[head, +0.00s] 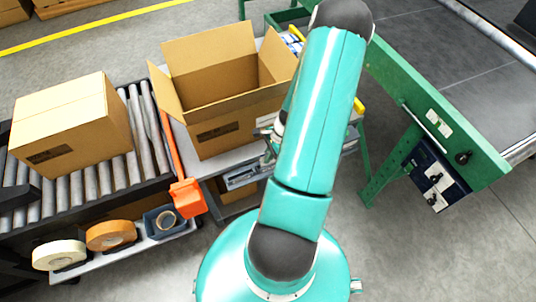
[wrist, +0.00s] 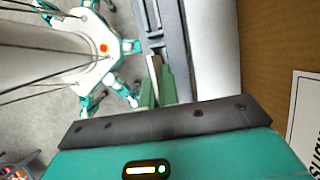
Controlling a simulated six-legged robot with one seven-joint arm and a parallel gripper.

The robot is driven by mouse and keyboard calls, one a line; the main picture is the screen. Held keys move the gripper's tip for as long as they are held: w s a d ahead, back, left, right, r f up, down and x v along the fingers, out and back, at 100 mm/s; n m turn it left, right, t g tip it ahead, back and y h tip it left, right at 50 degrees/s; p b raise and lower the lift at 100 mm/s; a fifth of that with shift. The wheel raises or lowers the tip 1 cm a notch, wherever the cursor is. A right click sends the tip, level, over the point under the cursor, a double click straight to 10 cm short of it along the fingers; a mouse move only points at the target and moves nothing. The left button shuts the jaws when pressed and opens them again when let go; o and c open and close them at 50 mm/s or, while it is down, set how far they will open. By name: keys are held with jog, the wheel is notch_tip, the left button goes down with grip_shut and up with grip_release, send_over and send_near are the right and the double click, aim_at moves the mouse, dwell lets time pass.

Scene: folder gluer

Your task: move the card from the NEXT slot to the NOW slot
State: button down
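My gripper (head: 268,138) is mostly hidden behind my teal arm in the head view. It is low over the front edge of the grey table, close to the open carton. In the wrist view two narrow green finger shapes (wrist: 158,88) stand close together beyond the dark mounting plate. A thin brownish strip shows at their tips; I cannot tell what it is or whether they grip it. I cannot make out the card, or any NEXT or NOW marking, in either view.
An open carton (head: 225,110) stands on the table; its brown wall fills the right of the wrist view. A closed box (head: 70,125) sits on the roller conveyor at left. Tape rolls (head: 110,235) lie below.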

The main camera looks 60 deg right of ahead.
jog(key=c, duration=1.6)
grip_release()
jog(key=shift+r, duration=0.1)
jog(key=v, duration=1.3)
jog(key=shift+s+d+r, duration=0.15)
jog(key=shift+d+r, duration=0.05)
jog(key=shift+r, duration=0.05)
